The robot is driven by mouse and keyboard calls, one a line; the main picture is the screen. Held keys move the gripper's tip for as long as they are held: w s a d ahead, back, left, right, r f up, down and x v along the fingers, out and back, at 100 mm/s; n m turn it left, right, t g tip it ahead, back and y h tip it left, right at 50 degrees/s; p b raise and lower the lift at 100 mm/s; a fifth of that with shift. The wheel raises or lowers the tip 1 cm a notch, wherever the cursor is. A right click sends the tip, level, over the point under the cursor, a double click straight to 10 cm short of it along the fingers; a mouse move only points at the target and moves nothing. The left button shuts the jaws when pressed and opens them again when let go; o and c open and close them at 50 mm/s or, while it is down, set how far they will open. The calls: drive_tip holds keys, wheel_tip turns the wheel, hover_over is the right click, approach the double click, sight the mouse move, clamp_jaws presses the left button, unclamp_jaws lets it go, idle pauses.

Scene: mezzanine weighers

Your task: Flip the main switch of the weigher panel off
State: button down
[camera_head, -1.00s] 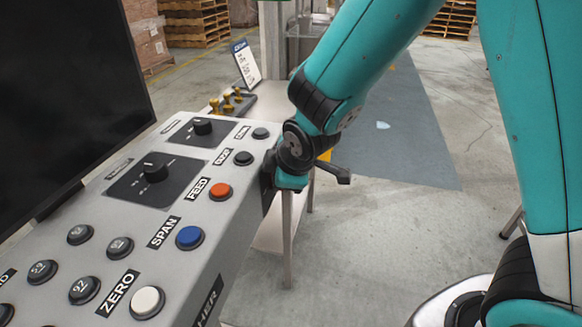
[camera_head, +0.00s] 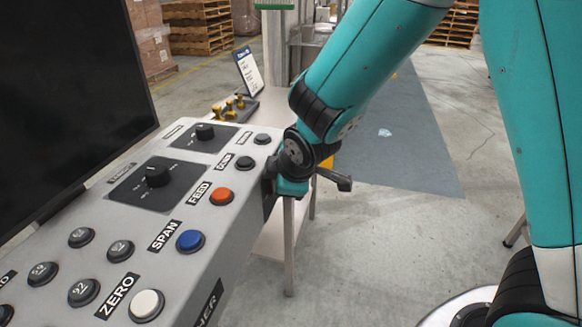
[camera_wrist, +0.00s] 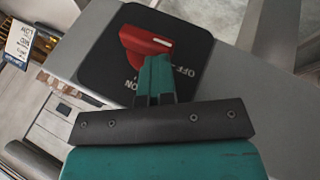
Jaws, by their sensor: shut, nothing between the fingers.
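The weigher panel (camera_head: 235,235) is a grey sloped console at the left in the head view, with buttons and two black knobs on top. In the wrist view the main switch (camera_wrist: 145,45) is a red handle on a black plate (camera_wrist: 100,45) marked OFF and ON. Its white mark is at the handle's right end, nearer the OFF word than ON. My gripper (camera_wrist: 155,62) is shut and empty, its fingertips over the plate just below the handle. I cannot tell whether they touch it. In the head view the switch and fingertips are hidden at the panel's right side.
A dark screen (camera_head: 70,90) stands behind the panel at the left. Yellow-topped pieces (camera_head: 230,107) and a small sign (camera_head: 248,66) sit beyond the panel. Pallets (camera_head: 200,25) stand far back. The floor (camera_head: 400,235) right of the panel is open.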

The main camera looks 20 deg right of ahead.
drive_tip(key=s+a+r+p, duration=0.1)
drive_tip(key=s+r+p, duration=0.1)
drive_tip(key=s+r, duration=0.6)
drive_tip(key=shift+s+a+r+p, duration=0.25)
drive_tip(key=shift+s+a+p, duration=0.05)
drive_tip(key=shift+s+a, duration=0.15)
drive_tip(key=shift+d, duration=0.1)
